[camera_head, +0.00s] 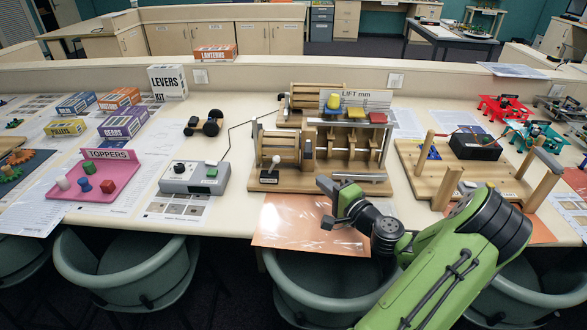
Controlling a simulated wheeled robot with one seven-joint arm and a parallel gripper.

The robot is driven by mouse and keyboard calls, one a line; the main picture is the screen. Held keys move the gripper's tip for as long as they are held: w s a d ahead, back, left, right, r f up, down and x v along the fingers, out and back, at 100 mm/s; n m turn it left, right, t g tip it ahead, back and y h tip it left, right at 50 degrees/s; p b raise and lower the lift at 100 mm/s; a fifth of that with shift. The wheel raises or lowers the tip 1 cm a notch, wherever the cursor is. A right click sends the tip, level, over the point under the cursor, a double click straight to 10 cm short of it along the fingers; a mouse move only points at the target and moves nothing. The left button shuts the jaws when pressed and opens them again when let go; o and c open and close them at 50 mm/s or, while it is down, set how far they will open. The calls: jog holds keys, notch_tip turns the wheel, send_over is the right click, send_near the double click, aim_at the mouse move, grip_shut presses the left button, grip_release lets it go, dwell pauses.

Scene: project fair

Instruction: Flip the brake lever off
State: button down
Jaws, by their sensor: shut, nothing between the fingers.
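A wooden cam machine (345,187) with a "LIFT mm" scale stands at the middle of the table. At its left front, a lever with a pale knob (276,160) sticks up beside a wooden drum (278,147). It may be the brake lever, but its label is too small to read and its on or off position cannot be told. My gripper (327,223) is shut and empty. It hangs in front of the machine, over the orange sheet (285,222), to the right of and nearer than the knob, apart from it.
A grey control box (194,178) with a green button stands left of the machine, joined to it by a wire. A pink toppers tray (65,188) is further left. A wooden board with posts (420,177) stands right. Chairs line the front edge.

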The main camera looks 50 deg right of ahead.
send_near(273, 165)
jog(key=d, duration=0.2)
jog(key=w+d+r, duration=0.1)
jog(key=d, duration=0.1)
jog(key=d+r, duration=0.1)
jog(key=d, duration=0.1)
jog(key=shift+w, duration=0.3)
jog(key=shift+w+a+f, duration=0.2)
jog(key=shift+w+a, duration=0.6)
jog(key=shift+w, duration=0.3)
jog(key=shift+w+a, duration=0.25)
jog(key=shift+w, duration=0.15)
jog(key=shift+w+a+r, duration=0.25)
jog(key=shift+w+r, duration=0.05)
jog(key=shift+r, duration=0.1)
jog(key=shift+d+p, duration=0.1)
jog(key=shift+p, duration=0.2)
